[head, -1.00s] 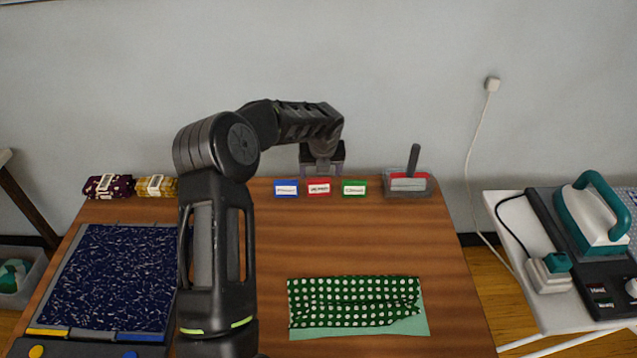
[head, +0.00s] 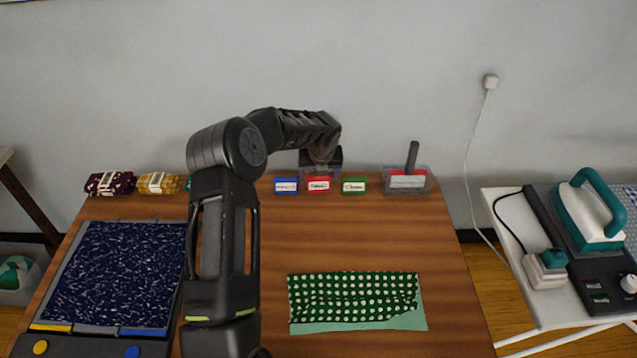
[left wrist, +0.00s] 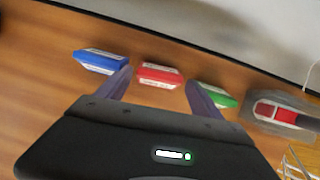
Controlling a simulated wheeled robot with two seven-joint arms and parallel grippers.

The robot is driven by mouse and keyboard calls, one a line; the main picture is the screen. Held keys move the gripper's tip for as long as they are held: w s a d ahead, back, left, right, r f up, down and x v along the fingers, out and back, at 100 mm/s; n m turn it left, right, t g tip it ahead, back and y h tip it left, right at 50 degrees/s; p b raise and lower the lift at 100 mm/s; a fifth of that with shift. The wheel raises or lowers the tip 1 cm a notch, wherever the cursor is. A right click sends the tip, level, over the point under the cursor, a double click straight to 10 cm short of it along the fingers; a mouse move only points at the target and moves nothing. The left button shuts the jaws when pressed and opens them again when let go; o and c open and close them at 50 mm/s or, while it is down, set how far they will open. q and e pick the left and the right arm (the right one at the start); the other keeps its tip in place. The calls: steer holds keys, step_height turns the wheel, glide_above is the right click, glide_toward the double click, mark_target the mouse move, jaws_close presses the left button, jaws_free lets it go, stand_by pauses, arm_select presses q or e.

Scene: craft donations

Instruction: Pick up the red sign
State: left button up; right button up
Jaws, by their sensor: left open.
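The red sign (head: 318,185) stands at the back of the wooden table, between a blue sign (head: 286,185) and a green sign (head: 354,186). In the left wrist view the red sign (left wrist: 159,75) shows between and just beyond the fingers of my left gripper (left wrist: 160,88). My left gripper (head: 320,172) is open and empty, low at the back edge of the table by the red sign. In the left wrist view the blue sign (left wrist: 101,60) is left of the fingers, and the green sign (left wrist: 218,95) is partly hidden behind the right finger. My right gripper is not in view.
A clear bin (head: 407,182) with a red and grey handled tool stands right of the signs. A dotted green cloth (head: 355,298) lies in front. A dark blue mat (head: 112,275) and fabric rolls (head: 158,184) are at left. An iron (head: 590,210) is at right.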

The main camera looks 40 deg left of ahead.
mark_target(319, 179)
arm_select(q)
steer(key=x, duration=0.3)
steer(key=shift+w+a+f+p, duration=0.1)
steer(key=shift+a+f+p, duration=0.05)
steer(key=shift+f+p, duration=0.2)
steer(key=shift+c, duration=0.3)
steer(key=c, duration=1)
